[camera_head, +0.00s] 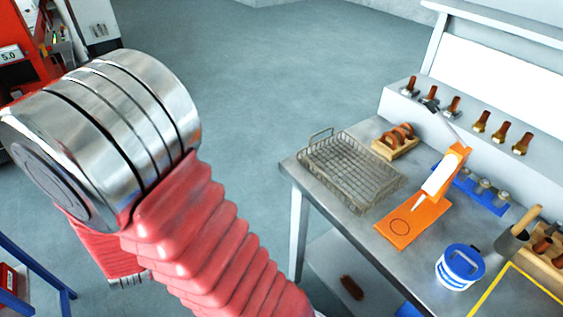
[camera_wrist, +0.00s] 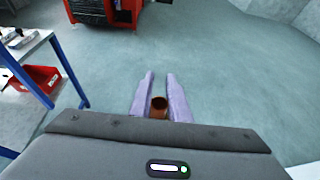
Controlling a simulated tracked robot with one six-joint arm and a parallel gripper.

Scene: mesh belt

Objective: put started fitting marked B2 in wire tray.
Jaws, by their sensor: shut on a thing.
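My gripper (camera_wrist: 160,76) shows in the wrist view, its two pale purple fingers shut on a brown, round-topped fitting (camera_wrist: 159,106). The fitting sits low between the fingers, and most of its body is hidden. No B2 mark can be read on it. The gripper is over open floor in that view, and the head view does not show it. The wire tray (camera_head: 350,172) is an empty grey mesh basket with a raised handle at its back left. It stands at the left end of the metal bench in the head view.
Next to the tray on the bench (camera_head: 299,176) are a wooden rack with brown rings (camera_head: 396,140), an orange stand (camera_head: 413,222) and a blue-and-white tub (camera_head: 460,268). Several brown-topped fittings (camera_head: 480,122) stand on the back ledge. A blue-framed shelf with a red bin (camera_wrist: 40,78) is left in the wrist view.

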